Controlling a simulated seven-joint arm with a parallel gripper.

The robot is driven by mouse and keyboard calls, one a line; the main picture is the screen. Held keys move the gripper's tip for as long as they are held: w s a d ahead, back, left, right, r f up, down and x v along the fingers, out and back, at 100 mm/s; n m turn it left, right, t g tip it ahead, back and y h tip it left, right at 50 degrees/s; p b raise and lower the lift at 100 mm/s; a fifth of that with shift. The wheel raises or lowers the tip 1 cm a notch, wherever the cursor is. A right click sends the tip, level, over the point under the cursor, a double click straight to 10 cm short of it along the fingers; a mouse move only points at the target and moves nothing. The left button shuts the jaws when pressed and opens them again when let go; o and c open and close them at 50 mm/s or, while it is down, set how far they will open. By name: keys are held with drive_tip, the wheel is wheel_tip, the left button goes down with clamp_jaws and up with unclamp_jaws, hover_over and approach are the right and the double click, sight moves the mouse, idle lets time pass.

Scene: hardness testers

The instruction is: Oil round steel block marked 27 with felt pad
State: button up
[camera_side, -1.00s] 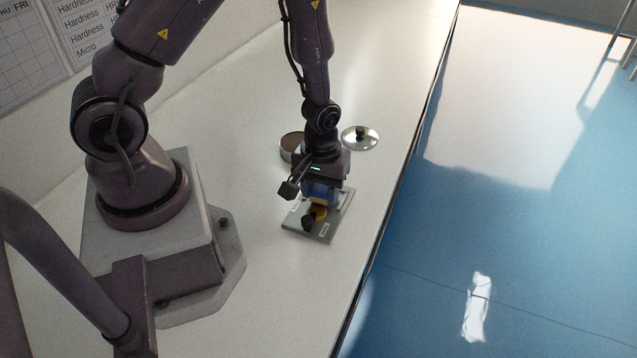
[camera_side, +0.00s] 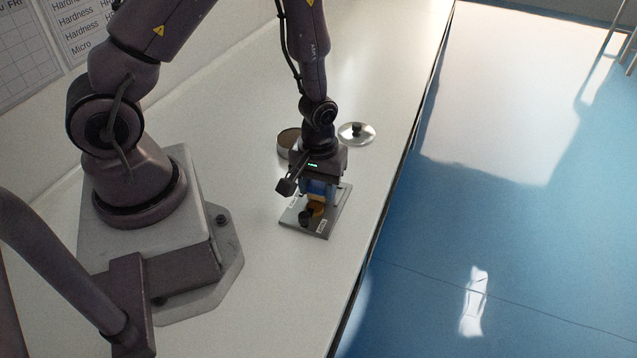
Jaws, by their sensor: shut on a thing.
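My gripper (camera_side: 319,196) points down over a grey rectangular plate (camera_side: 327,219) on the bench. It is shut on a blue thing (camera_side: 317,187) with a paler lower part, which may be the felt pad. Just below it is a round yellow-brown piece (camera_side: 316,209), partly covered by the gripper. I cannot tell if the held thing touches it. A dark round knob-like piece (camera_side: 305,217) is beside it at the lower left. The plate has small white labels, too small to read. I see no legible 27, and cannot tell which round piece is the marked block.
An open round tin (camera_side: 286,143) stands behind my gripper, partly hidden by it. A shiny round lid with a dark knob (camera_side: 356,132) lies to its right. The bench (camera_side: 265,280) is clear in front; its edge drops to a blue floor on the right.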

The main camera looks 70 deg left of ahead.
drive_tip(key=shift+w+a, duration=1.1)
drive_tip(key=shift+a, duration=0.05)
drive_tip(key=shift+s+d, duration=1.6)
drive_tip(key=shift+w+a, duration=1.65)
drive_tip(key=shift+a, duration=0.05)
drive_tip(key=shift+s+d, duration=1.6)
drive_tip(key=shift+d, duration=0.05)
drive_tip(key=w+a, duration=0.3)
drive_tip(key=shift+w+a+r, duration=0.1)
drive_tip(key=shift+r, duration=3.95)
